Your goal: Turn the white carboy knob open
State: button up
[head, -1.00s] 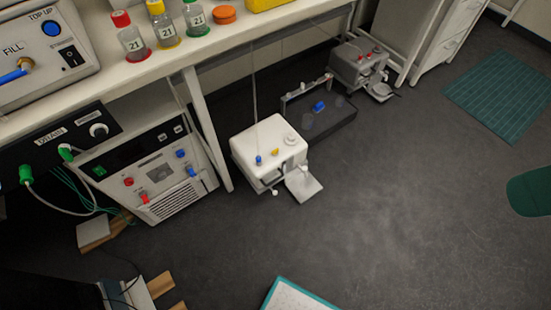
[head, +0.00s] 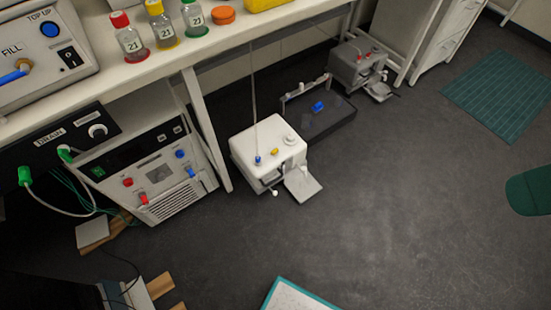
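The white carboy (head: 262,140) is a white box on the dark floor, right of the bench leg, in the middle of the head view. A small blue knob (head: 258,160), a yellow part (head: 274,151) and a round white cap (head: 291,139) sit on its top. A small white ball-ended knob (head: 275,193) shows low at its front; its turned position is too small to tell. A pale flat plate (head: 303,185) juts out beside it. My gripper is not in view.
A dark tray-like unit (head: 318,122) and a grey box (head: 355,65) stand behind the carboy. A panel with lights and knobs (head: 160,170) stands under the bench (head: 150,62) at left. The bench overhangs there. The floor right and in front is mostly clear.

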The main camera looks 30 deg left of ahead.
aim_at(290, 137)
jog(key=k, duration=0.55)
jog(key=u, duration=0.75)
jog(key=i, duration=1.7)
jog(key=z, duration=0.35)
